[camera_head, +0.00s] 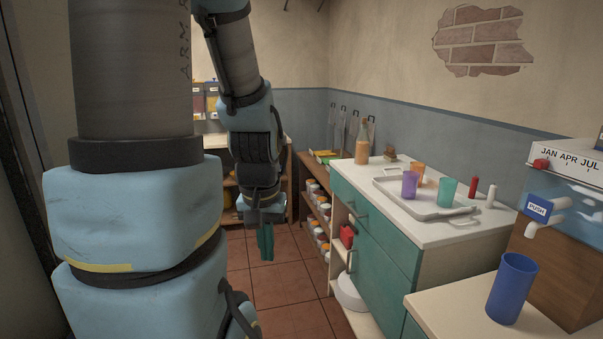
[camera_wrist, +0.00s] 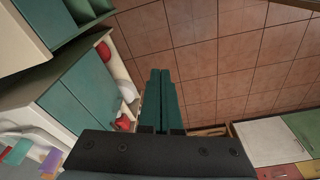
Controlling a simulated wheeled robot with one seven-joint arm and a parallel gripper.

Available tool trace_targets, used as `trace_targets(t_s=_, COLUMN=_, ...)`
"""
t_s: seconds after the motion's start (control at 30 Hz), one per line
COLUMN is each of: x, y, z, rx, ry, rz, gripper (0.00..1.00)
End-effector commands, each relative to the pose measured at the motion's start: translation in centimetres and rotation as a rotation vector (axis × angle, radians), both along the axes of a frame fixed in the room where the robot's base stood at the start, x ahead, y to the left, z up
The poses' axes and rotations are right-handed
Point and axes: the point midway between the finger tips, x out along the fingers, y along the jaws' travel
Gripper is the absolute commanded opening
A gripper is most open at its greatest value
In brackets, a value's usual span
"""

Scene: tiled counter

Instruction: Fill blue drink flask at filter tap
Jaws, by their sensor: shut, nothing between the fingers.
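The blue drink flask (camera_head: 512,289) stands upright on the near counter at the lower right of the head view. It looks like an open-topped blue cup. The filter tap (camera_head: 542,220) is a white spout with a blue PUSH lever (camera_head: 538,208), on a water dispenser (camera_head: 572,240) just right of and behind the flask. The flask stands in front of the spout. My gripper (camera_head: 265,242) hangs over the floor, far left of the flask and apart from it. In the wrist view its green fingers (camera_wrist: 160,88) are together with nothing between them.
A white-topped counter with green doors (camera_head: 375,237) holds a tray (camera_head: 437,211) with purple, orange and green cups. A brown bottle (camera_head: 362,143) stands at its back. Shelves with jars (camera_head: 316,212) stand behind. The tiled floor (camera_head: 283,281) below my gripper is clear.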

Motion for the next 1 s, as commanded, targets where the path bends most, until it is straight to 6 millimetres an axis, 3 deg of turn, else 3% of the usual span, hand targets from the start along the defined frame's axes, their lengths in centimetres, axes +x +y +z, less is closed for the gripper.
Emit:
trace_targets(t_s=0.5, x=0.1, y=-0.1, z=0.0, rx=-0.001, ry=-0.002, rz=0.002, gripper=0.0)
trace_targets(t_s=0.63, x=0.6, y=-1.3, z=0.4, rx=-0.028, ry=-0.014, rz=0.057, gripper=0.0)
trace_targets(t_s=0.77, x=1.8, y=-4.5, z=1.5, rx=-0.107, ry=-0.036, rz=0.216, gripper=0.0)
trace_targets(t_s=1.0, x=3.3, y=-14.2, z=4.9, rx=-0.362, ry=-0.013, rz=0.667, gripper=0.0)
